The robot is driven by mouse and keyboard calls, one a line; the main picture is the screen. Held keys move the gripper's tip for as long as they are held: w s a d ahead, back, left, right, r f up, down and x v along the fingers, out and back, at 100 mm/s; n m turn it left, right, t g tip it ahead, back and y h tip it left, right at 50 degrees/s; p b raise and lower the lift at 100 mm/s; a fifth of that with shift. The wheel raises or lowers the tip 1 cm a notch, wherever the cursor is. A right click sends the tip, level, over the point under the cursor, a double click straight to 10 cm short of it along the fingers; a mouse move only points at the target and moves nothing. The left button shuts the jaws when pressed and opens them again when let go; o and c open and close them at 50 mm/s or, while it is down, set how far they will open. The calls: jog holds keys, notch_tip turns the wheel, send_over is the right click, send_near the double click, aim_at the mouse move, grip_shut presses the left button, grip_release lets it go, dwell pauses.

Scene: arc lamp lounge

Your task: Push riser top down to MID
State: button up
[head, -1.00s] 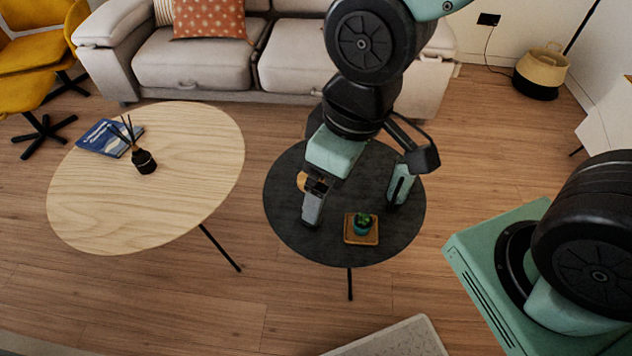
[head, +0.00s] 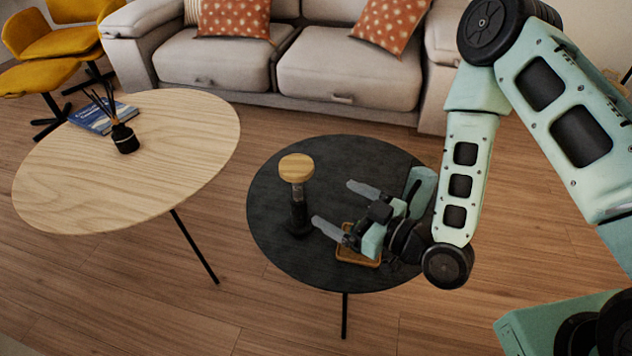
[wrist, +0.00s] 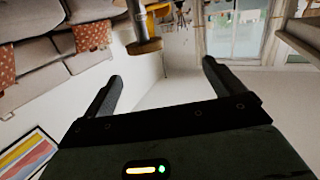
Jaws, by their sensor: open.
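The riser (head: 298,212) stands upright on the dark round table (head: 365,155), left of its middle. Any MID mark is too small to read. My gripper (head: 334,203) is open and empty, lying sideways just right of the post, with its fingers pointing left towards it. The fingertips look lower than the wooden top and apart from the riser. In the wrist view, the wooden top (wrist: 147,46) shows beyond and between the open fingers (wrist: 160,72).
A small wooden tray (head: 357,258) lies under my gripper, mostly covered; the plant seen on it earlier is hidden. A light oval table (head: 180,150) with a reed diffuser (head: 124,138) and a book (head: 90,120) stands left. A sofa (head: 340,85) is behind.

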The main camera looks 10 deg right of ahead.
jog(key=d+f+m+t, duration=0.1)
jog(key=d+t, duration=0.1)
jog(key=d, duration=0.1)
jog(key=b, duration=1.4)
send_near(285, 159)
jog(key=x, duration=0.2)
jog(key=b+x, duration=0.1)
jog(key=x, duration=0.3)
jog(key=shift+w+a+f+b, duration=0.1)
jog(key=shift+w+f+b, duration=0.25)
jog(key=shift+w+b, duration=0.1)
